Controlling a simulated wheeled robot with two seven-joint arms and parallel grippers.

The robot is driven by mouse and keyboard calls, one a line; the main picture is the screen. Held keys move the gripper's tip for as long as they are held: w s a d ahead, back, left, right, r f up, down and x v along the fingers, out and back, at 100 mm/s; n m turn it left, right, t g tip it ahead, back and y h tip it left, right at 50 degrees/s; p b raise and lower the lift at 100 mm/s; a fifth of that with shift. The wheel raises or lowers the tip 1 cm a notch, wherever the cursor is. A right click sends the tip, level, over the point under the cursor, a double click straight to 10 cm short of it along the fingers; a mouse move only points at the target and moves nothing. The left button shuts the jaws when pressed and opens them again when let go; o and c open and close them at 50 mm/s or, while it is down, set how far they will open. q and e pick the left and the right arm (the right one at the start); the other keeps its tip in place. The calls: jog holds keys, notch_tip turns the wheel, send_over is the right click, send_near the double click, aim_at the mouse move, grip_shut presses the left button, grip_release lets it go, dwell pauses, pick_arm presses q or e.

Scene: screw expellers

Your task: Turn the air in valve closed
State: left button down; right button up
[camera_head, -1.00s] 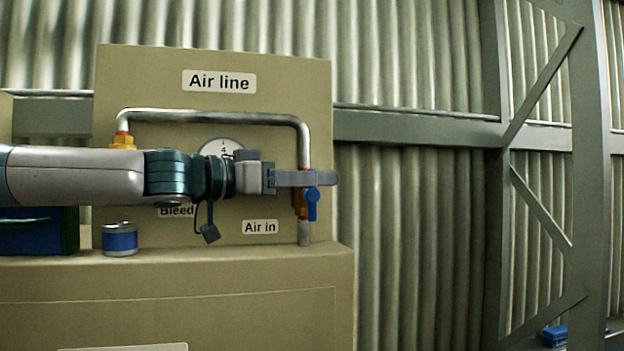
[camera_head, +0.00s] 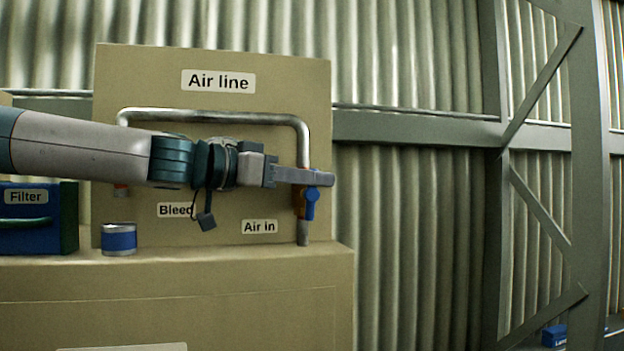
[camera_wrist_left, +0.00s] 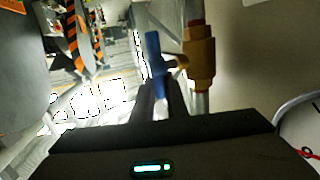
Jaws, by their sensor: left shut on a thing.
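The air in valve (camera_head: 300,205) is a brass body on the right leg of the metal pipe, above the "Air in" label (camera_head: 259,227). Its blue handle (camera_head: 311,203) shows below my left gripper (camera_head: 318,178), with a bit of blue above the fingers. In the left wrist view the blue handle (camera_wrist_left: 153,52) stands beside the brass body (camera_wrist_left: 199,58), roughly along the pipe and slightly tilted. The left fingers (camera_wrist_left: 160,98) are shut on the handle's near end. The fingers hide part of the valve in the head view. My right gripper is not in view.
My left arm crosses the "Air line" panel (camera_head: 215,60) and covers most of the gauge and the bleed valve. A blue-banded can (camera_head: 119,239) and a blue "Filter" box (camera_head: 27,220) stand at left. Right of the panel is clear before the corrugated wall (camera_head: 420,230).

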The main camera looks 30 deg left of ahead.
pick_arm(q)
jog(key=shift+w+d+f+m+g+y, duration=0.1)
jog(key=shift+w+d+m+g+y, duration=0.1)
jog(key=shift+g+y, duration=0.45)
jog(key=shift+w+d+m+g+y, duration=0.1)
jog(key=shift+w+m+g+y, duration=0.15)
jog(key=shift+g, duration=0.8)
jog(key=shift+w+d+f+m+g+y, duration=0.25)
jog(key=shift+f+g+y, duration=0.15)
jog(key=shift+g+y, duration=0.85)
jog(key=shift+w+d+f+m+g+y, duration=0.1)
jog(key=shift+f+m+g+y, duration=0.25)
jog(key=shift+g+y, duration=0.85)
jog(key=shift+w+d+f+m+g+y, duration=0.2)
jog(key=shift+f+g+y, duration=0.35)
jog(key=shift+g, duration=1.2)
jog(key=shift+g+y, duration=0.3)
jog(key=c, duration=1.7)
grip_release()
jog(key=shift+r, duration=0.1)
jog(key=shift+c, duration=0.2)
